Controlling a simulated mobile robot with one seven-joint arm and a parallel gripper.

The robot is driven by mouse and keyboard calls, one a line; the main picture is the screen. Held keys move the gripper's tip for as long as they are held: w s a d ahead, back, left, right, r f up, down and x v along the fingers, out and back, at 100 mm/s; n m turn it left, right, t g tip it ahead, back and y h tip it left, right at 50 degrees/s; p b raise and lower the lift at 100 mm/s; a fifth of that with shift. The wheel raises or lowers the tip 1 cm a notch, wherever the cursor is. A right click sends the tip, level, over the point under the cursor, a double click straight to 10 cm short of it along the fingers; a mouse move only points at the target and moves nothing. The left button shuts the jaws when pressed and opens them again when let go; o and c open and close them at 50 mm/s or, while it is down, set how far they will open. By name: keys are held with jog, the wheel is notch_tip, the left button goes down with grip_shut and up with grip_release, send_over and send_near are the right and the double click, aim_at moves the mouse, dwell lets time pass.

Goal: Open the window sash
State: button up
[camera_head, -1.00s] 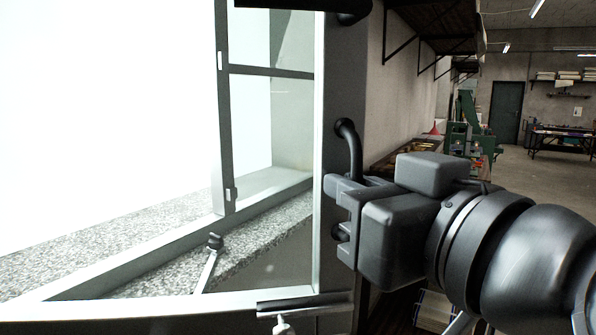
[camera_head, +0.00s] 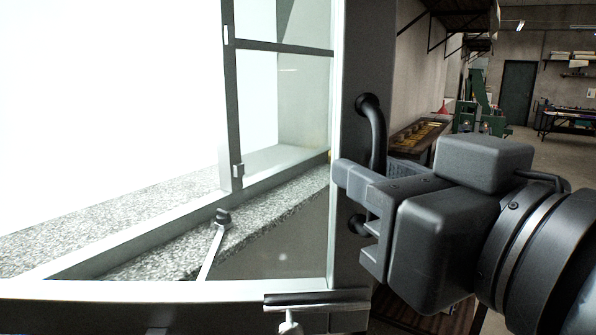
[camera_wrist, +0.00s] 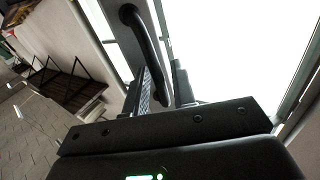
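The window sash (camera_head: 352,60) fills the left and middle of the head view. Its bottom rail (camera_head: 180,291) stands apart from the diagonal fixed frame (camera_head: 120,247), so it appears ajar. A black curved handle (camera_head: 375,125) is on its right-hand stile; it also shows in the wrist view (camera_wrist: 143,40). My gripper (camera_head: 352,185) is at the handle's lower half. In the wrist view my gripper (camera_wrist: 163,92) has its fingers on either side of the handle with little gap, so it appears shut on it. The exact contact is partly hidden.
A metal stay (camera_head: 212,250) stands near the stone sill (camera_head: 280,205). Behind my arm are a workbench (camera_head: 415,140) along the wall, green machinery (camera_head: 485,105) and open floor.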

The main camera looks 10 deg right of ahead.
jog(key=shift+o, duration=0.2)
jog(key=v, duration=1.1)
jog(key=shift+w, duration=0.15)
jog(key=x, duration=1.1)
jog(key=shift+v, duration=2.25)
jog(key=shift+x, duration=2.25)
dwell(1.0)
